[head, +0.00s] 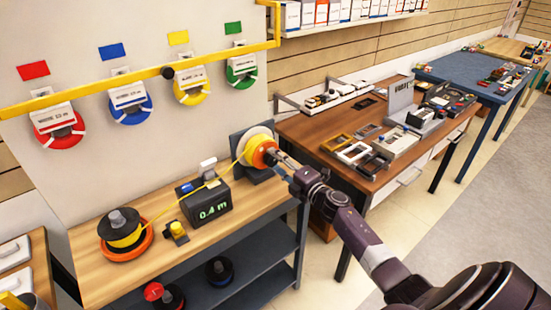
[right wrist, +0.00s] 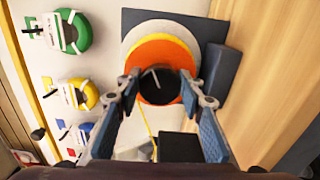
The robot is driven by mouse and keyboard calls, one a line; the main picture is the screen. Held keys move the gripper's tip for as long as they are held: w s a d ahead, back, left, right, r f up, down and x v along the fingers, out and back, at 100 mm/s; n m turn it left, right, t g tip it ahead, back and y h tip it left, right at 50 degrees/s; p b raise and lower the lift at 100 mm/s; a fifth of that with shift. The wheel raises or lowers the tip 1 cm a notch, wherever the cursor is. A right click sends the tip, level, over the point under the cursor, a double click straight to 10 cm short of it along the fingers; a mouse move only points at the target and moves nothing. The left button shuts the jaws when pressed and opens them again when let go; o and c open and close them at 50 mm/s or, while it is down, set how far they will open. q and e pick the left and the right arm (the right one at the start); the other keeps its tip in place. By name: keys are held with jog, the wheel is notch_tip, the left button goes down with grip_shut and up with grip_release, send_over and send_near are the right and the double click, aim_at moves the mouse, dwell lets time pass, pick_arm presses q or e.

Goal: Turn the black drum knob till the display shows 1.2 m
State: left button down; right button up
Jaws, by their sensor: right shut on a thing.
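The black drum knob (right wrist: 160,90) sits at the centre of the orange drum (right wrist: 140,56), with a pale line on its face. My right gripper (right wrist: 162,95) has a finger on each side of the knob and is shut on it. In the head view the orange drum (head: 262,152) stands at the bench's right end, and my gripper (head: 277,157) reaches it from the right, mostly hiding the knob. The black display box (head: 204,203) shows 0.4 m in green. A yellow line (head: 222,172) runs from the drum past the box. My left gripper is not in view.
A spool with yellow line (head: 124,235) stands on the bench (head: 170,262) at left, near a small yellow-and-black device (head: 177,233). Coloured coils hang on the wall panel (head: 40,97). A brown table (head: 300,127) with frames and boxes stands right of the bench.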

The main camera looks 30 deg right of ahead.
jog(key=m+p, duration=0.1)
jog(key=m, duration=0.2)
jog(key=shift+f+m, duration=0.1)
jog(key=shift+m, duration=0.3)
jog(key=m+p, duration=0.1)
jog(key=m, duration=0.2)
jog(key=shift+m, duration=0.3)
jog(key=m, duration=0.3)
jog(key=m+p, duration=0.1)
jog(key=m, duration=0.1)
jog(key=shift+a+f, duration=0.15)
jog(key=shift+f, duration=0.1)
jog(key=shift+m, duration=0.4)
jog(key=o, duration=1.2)
jog(key=shift+c, duration=0.2)
jog(key=shift+s, duration=0.15)
jog(key=s, duration=1.1)
jog(key=shift+s+d, duration=0.35)
jog(key=shift+d, duration=0.1)
